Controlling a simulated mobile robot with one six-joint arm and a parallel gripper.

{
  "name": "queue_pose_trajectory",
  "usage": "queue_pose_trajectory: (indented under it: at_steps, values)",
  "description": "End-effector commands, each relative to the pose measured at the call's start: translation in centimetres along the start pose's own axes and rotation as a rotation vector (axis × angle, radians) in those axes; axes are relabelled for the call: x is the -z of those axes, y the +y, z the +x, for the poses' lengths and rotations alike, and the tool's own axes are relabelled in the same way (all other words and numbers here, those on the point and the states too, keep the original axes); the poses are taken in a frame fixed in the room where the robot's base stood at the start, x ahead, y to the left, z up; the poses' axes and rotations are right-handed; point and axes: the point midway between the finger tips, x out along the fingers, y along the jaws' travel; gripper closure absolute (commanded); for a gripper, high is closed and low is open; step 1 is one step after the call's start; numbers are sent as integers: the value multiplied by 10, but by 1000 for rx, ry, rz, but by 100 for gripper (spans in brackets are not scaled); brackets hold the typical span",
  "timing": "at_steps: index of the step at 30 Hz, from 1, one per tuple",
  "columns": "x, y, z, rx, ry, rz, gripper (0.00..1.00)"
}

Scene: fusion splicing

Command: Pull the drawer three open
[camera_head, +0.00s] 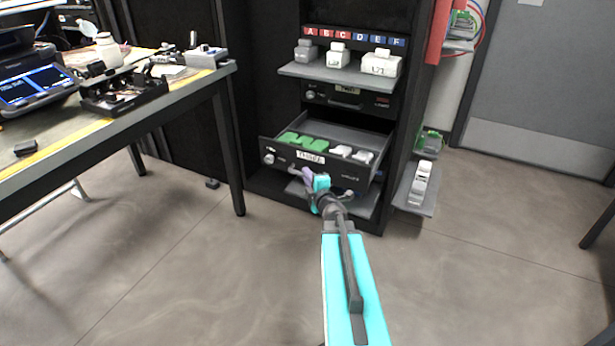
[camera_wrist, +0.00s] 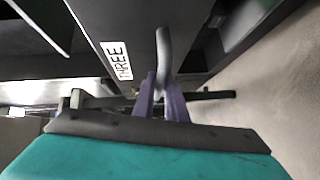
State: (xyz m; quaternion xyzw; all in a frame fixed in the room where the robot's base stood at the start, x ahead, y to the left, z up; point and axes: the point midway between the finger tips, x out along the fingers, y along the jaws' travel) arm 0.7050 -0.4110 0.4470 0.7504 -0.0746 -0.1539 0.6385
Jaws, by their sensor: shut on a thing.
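The drawer labelled THREE (camera_head: 283,158) is pulled out from the black cabinet, with green and white pieces lying inside it. Its front and THREE label (camera_wrist: 117,60) also show in the wrist view. My gripper (camera_head: 309,175) is at the lower part of the drawer front. In the wrist view, the purple fingers (camera_wrist: 162,97) are shut on the curved grey drawer handle (camera_wrist: 164,48). The handle's lower end is hidden between the fingers.
Another drawer (camera_head: 345,101) above is closed, below a shelf (camera_head: 312,71) with grey and white pieces. A workbench (camera_head: 112,130) with equipment stands at left. A side shelf (camera_head: 404,193) sits right of the cabinet. The floor in front is clear.

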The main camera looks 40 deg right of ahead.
Motion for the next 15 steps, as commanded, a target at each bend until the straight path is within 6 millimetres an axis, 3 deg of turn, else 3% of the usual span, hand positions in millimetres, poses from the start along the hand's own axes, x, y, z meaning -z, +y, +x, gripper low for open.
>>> queue_pose_trajectory:
  at_steps: [13,14,15]
  values:
    - [3,-1,-2,3,-8,2,100]
    - [3,-1,-2,3,-8,2,85]
    - [4,-1,-2,3,-8,2,81]
